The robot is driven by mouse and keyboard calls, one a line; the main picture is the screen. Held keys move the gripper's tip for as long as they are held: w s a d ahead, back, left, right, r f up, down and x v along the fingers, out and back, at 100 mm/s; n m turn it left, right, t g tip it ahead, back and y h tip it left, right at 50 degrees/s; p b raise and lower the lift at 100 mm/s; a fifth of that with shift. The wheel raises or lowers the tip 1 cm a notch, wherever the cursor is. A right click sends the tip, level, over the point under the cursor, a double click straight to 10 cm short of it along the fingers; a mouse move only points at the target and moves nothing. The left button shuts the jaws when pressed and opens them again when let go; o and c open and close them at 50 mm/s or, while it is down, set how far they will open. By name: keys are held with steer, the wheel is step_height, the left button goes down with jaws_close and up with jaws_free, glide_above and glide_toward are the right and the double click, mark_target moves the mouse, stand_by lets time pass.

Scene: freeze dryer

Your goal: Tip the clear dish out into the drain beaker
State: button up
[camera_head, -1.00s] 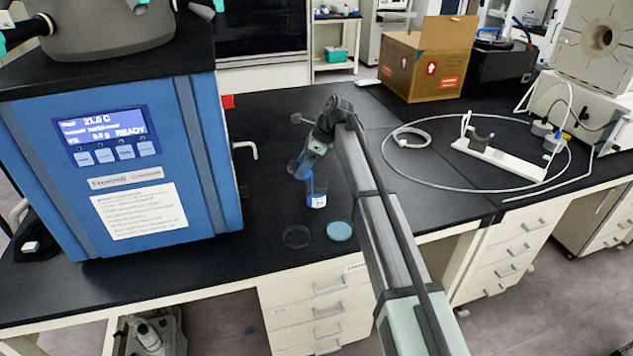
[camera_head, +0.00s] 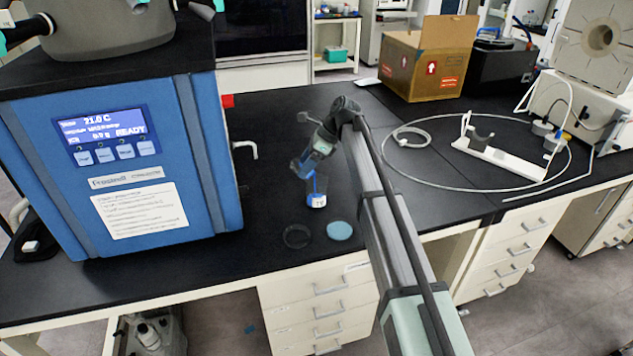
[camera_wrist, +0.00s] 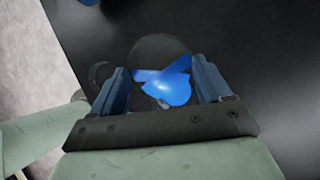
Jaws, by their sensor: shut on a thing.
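My gripper (camera_head: 309,163) is shut on a clear round dish, held tilted above the bench. The dish is see-through and its outline is faint; in the wrist view it shows between my blue fingers (camera_wrist: 163,88) as a dark clear disc (camera_wrist: 158,50) with bright blue over it. A small clear beaker (camera_head: 317,199) with a white label stands upright on the bench just below my gripper. A blue streak (camera_head: 314,184) runs from the gripper down to the beaker. I cannot tell how much blue remains in the dish.
A clear dark-rimmed round piece (camera_head: 297,236) and a light blue disc (camera_head: 340,231) lie near the bench's front edge. The blue freeze dryer (camera_head: 210,150) with its bent tap (camera_head: 248,150) stands left. Bench to the right of my arm holds looped tubing (camera_head: 405,137).

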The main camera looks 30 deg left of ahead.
steer(key=shift+w+d+r+g+y, duration=0.2)
steer(key=shift+w+d+g+y, duration=0.3)
steer(key=shift+d+y, duration=0.3)
stand_by(2.0)
steer(key=shift+w+d+r+g+y+p, duration=0.2)
steer(key=shift+d+g+y+p, duration=0.15)
steer(key=shift+g+y+p, duration=0.4)
stand_by(2.4)
steer(key=shift+w+d+f+g+y, duration=0.1)
steer(key=shift+f+g+y, duration=0.1)
steer(key=shift+f+y, duration=0.2)
steer(key=shift+w+d+f+g+y, duration=0.15)
steer(key=shift+f+y, duration=0.1)
steer(key=shift+y, duration=0.2)
stand_by(1.2)
